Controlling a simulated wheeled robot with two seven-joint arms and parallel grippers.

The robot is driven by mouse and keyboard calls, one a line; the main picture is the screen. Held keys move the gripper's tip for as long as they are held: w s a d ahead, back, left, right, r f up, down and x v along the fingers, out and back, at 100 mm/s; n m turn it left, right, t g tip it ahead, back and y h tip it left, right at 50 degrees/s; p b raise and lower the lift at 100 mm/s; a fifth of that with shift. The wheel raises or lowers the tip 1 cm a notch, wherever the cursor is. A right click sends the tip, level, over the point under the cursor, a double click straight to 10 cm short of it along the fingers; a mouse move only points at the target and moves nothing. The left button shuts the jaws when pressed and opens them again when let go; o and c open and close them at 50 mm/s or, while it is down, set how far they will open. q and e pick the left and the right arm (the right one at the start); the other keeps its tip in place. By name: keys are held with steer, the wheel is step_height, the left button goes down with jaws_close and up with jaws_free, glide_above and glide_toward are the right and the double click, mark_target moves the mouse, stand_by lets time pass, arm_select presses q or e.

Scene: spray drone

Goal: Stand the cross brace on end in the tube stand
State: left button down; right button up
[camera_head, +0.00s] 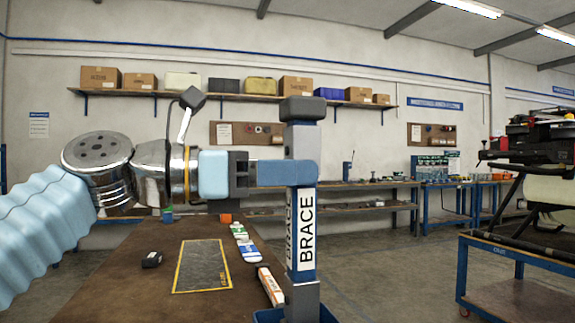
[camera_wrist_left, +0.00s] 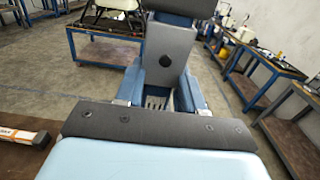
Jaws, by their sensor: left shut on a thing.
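The cross brace (camera_head: 307,235) is a blue upright bar with a white BRACE label and grey ends. My left gripper (camera_head: 288,172) is shut on its upper part, below the dark top cap, and holds it near vertical. In the left wrist view the brace's grey end part (camera_wrist_left: 170,55) stands between the blue fingers. A blue edged thing, likely the tube stand (camera_head: 264,316), shows at the bottom of the head view around the brace's lower end. It is mostly cut off, so I cannot tell whether the brace is inside it or above it. My right gripper is not in view.
The brown table (camera_head: 130,290) carries a yellow-bordered dark mat (camera_head: 203,268), a small black object (camera_head: 152,259) and an orange-and-white box (camera_head: 271,287) close left of the brace. A blue cart (camera_head: 520,252) with a drone (camera_head: 540,150) stands to the right, across open floor.

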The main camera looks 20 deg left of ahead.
arm_select(q)
step_height(320, 180, down, 4)
steer(key=b, duration=0.3)
steer(key=shift+f, duration=0.2)
steer(key=shift+f+b, duration=1.6)
steer(key=shift+f, duration=0.6)
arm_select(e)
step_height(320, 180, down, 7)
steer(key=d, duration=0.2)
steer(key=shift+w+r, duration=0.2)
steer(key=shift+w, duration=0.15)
arm_select(q)
steer(key=c, duration=0.6)
jaws_free()
glide_toward(289, 242)
steer(key=v, duration=0.4)
steer(key=shift+s, duration=0.1)
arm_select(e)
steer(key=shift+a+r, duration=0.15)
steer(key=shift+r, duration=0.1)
